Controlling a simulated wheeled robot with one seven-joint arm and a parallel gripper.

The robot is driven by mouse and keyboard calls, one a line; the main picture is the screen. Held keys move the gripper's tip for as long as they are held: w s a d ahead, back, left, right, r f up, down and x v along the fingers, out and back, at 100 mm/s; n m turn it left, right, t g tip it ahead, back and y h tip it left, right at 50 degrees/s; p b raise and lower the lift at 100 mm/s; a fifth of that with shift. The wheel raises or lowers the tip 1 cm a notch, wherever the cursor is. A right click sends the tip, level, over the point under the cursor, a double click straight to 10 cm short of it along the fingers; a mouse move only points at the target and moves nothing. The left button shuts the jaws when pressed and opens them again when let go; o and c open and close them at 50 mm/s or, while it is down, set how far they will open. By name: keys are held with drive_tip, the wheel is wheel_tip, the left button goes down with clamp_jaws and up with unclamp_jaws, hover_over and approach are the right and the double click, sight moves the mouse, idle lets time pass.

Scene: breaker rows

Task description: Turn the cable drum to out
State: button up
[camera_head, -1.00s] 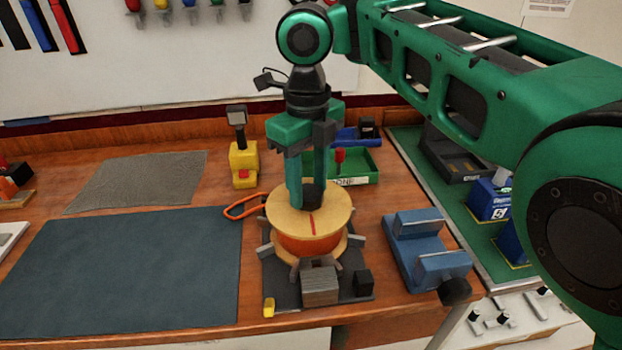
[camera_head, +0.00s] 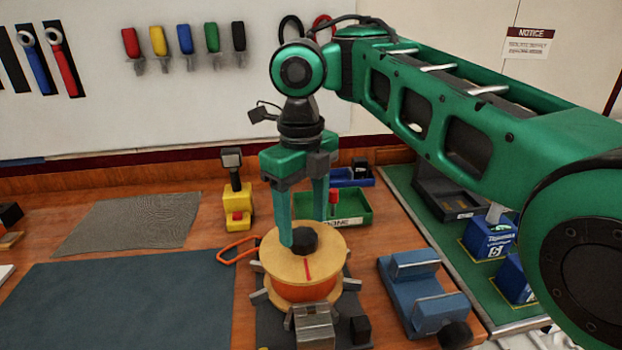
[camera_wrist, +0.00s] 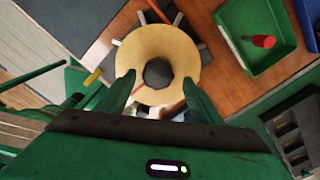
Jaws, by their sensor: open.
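The cable drum (camera_head: 327,262) stands on a dark base with several grey arms around it. It has a tan top disc, an orange winding and a red line on the top running toward the front. A black knob (camera_head: 304,239) sits at the disc's centre; it also shows in the wrist view (camera_wrist: 158,73). My gripper (camera_head: 303,233) is open, pointing down over the drum. Its fingers are apart on either side of the knob, with a visible gap in the wrist view. Whether the fingertips touch the disc cannot be told. No "out" mark is readable.
An orange cable loop (camera_head: 238,250) lies left of the drum. A blue block fixture (camera_head: 422,290) stands to its right. A green tray (camera_head: 348,207) and a yellow device (camera_head: 238,207) are behind. A dark mat (camera_head: 120,300) covers the left front.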

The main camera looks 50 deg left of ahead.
wheel_tip(320, 180, up, 9)
drive_tip(key=shift+w, duration=0.25)
drive_tip(key=shift+f, duration=0.1)
idle(0.7)
